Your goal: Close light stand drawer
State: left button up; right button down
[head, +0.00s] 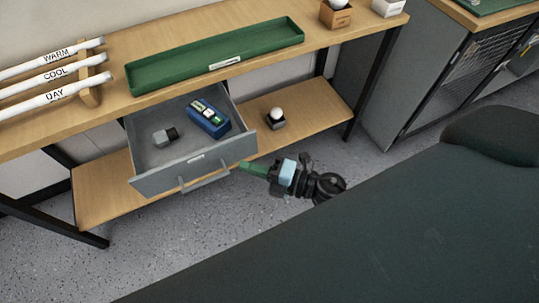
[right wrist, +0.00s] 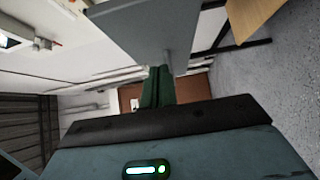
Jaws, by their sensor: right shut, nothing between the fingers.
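The grey drawer (head: 160,182) under the wooden bench top is pulled open. Its bar handle (head: 205,181) is on the front face. Inside lie a blue case (head: 208,122) and a small grey block with a dark end (head: 165,136). My right gripper (head: 250,168) has its green fingers shut and empty. They are close to the right end of the drawer front; I cannot tell whether they touch it. In the right wrist view, the shut fingers (right wrist: 157,85) point towards a grey panel (right wrist: 150,30), likely the drawer. My left gripper is not in view.
A green tray (head: 215,60) and a rack of white tubes (head: 55,75) stand on the bench top. A white bulb on a dark base (head: 275,118) sits on the lower shelf (head: 310,107). A grey cabinet (head: 385,80) stands at right. Floor in front of the drawer is clear.

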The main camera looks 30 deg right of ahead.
aim_at(232, 153)
jog(key=shift+w+d, duration=0.1)
jog(key=shift+w, duration=1.4)
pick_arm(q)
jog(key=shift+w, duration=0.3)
pick_arm(e)
jog(key=shift+w, duration=0.15)
